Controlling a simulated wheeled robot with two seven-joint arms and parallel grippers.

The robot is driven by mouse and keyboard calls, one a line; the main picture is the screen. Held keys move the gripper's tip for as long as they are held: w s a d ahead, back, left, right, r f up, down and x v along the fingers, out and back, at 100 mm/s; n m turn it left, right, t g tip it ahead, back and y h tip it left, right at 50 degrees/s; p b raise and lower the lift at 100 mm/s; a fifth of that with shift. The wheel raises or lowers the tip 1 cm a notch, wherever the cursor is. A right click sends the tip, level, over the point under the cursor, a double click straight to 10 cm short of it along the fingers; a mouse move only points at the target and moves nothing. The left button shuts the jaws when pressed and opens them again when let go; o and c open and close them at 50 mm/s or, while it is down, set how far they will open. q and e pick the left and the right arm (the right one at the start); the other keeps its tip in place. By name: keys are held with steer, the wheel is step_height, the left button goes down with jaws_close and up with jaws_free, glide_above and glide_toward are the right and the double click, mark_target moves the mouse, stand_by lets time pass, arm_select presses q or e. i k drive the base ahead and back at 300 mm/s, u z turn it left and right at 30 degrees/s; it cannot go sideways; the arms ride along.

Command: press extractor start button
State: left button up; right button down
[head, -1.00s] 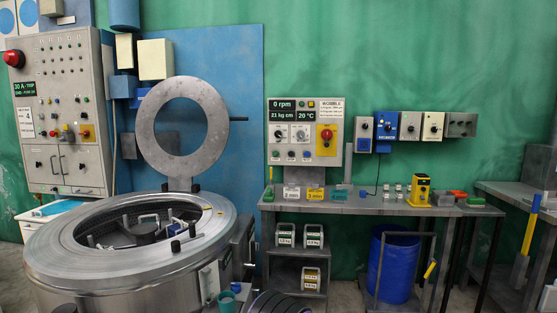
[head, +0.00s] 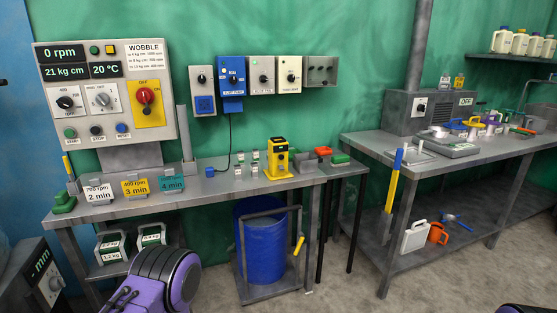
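The extractor control panel (head: 106,100) is on the left, above the grey bench. Its displays read 0 rpm, 21 kg cm and 20 °C. The green start button (head: 70,133) is at its lower left, labelled START. A black stop button (head: 96,130) and a blue reset button (head: 123,128) sit to its right. A red rotary switch (head: 144,97) is on a yellow plate, with two dials beside it. A purple and black part of my arm shows at the bottom left, below the bench. Neither gripper's fingertips are visible, and nothing of mine touches the panel.
The bench (head: 215,186) carries small cards (head: 135,186), a yellow device (head: 278,158) and small weights. A blue bin (head: 265,245) stands under it. A second table (head: 400,153) is on the right. Open floor lies between them. A dark box (head: 35,275) is at the lower left.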

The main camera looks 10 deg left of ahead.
mark_target(68, 133)
steer(key=i, duration=2.45)
steer(key=u, duration=3.45)
